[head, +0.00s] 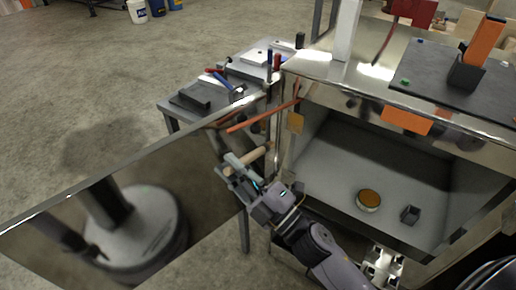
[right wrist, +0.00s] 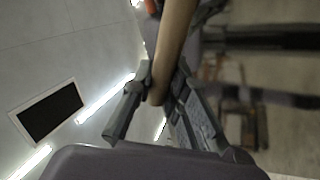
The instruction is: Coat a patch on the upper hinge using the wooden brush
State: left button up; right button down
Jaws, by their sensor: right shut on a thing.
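My right gripper (head: 240,172) is shut on the wooden brush (head: 246,157), between the open door panel and the cabinet's left edge. The right wrist view shows the tan wooden handle (right wrist: 175,45) between the fingers; the bristles cannot be made out. A small tan-orange plate (head: 295,122) sits on the cabinet's left front edge, above and right of the gripper and apart from it; I cannot tell whether it is the upper hinge. A round tin with amber contents (head: 368,201) stands on the compartment floor. My left gripper is not in view.
The shiny open door (head: 130,185) spreads left of the gripper. An orange-red bar (head: 264,117) slants above the brush. A side table (head: 190,97) with tools stands behind. A small dark box (head: 410,214) is right of the tin. Open floor lies at upper left.

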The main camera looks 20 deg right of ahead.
aim_at(256, 151)
jog(key=shift+w+d, duration=1.1)
jog(key=shift+d, duration=0.3)
jog(key=shift+w+d, duration=1.05)
jog(key=shift+d, duration=0.35)
jog(key=shift+w+d, duration=0.55)
jog(key=shift+d, duration=0.1)
jog(key=s+d, duration=0.2)
jog(key=s, duration=0.1)
jog(key=shift+s+d, duration=0.1)
jog(key=shift+d, duration=0.1)
jog(key=shift+w+a+p, duration=0.2)
jog(key=shift+w+a, duration=0.4)
jog(key=shift+w, duration=0.2)
jog(key=shift+w+a+p, duration=0.2)
jog(key=shift+w+a, duration=0.35)
jog(key=shift+w, duration=0.25)
jog(key=shift+a, duration=0.1)
jog(key=shift+s+a+p, duration=0.2)
jog(key=shift+s+a, duration=0.75)
jog(key=shift+a, duration=0.2)
jog(key=shift+s+a+p, duration=0.15)
jog(key=shift+s+a, duration=0.75)
jog(key=shift+a, duration=0.25)
